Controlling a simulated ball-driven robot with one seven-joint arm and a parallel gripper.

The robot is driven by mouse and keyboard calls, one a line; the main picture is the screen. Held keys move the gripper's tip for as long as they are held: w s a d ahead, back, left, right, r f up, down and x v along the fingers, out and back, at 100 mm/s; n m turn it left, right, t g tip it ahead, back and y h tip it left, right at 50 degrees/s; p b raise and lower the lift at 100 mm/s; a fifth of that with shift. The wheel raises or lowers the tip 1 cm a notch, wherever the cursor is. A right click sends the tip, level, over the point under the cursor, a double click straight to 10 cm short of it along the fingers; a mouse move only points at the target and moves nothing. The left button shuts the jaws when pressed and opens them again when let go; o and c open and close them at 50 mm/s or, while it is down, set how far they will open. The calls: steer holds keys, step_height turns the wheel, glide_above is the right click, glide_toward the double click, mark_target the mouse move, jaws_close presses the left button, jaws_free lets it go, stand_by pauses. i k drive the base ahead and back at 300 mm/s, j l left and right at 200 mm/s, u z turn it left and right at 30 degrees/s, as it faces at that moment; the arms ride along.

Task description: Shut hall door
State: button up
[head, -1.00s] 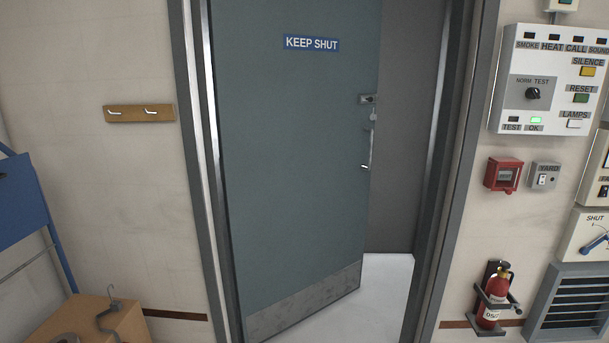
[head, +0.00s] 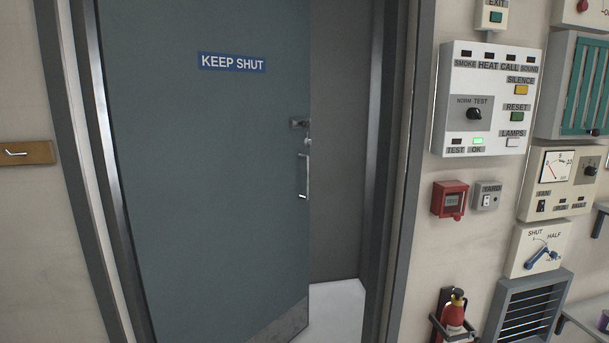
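The hall door (head: 210,170) is a grey-green panel with a blue "KEEP SHUT" sign (head: 231,62) near its top. It stands ajar, with its left edge at the left side of the frame and its right edge swung away from me. A gap (head: 340,180) shows between that edge and the right jamb (head: 385,190). A vertical pull handle (head: 303,176) is on the door's right side, with a lock and what look like keys (head: 303,128) above it. My gripper is not in view.
On the wall right of the doorway are an alarm panel (head: 486,98), a red call box (head: 450,199), a small switch box (head: 486,197), a fire extinguisher (head: 453,313) and a vent (head: 525,315). A hook rail (head: 26,153) is on the left wall. Pale floor (head: 337,310) shows through the gap.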

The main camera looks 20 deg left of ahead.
mark_target(204, 100)
steer(key=i+j, duration=1.4)
steer(key=i, duration=0.25)
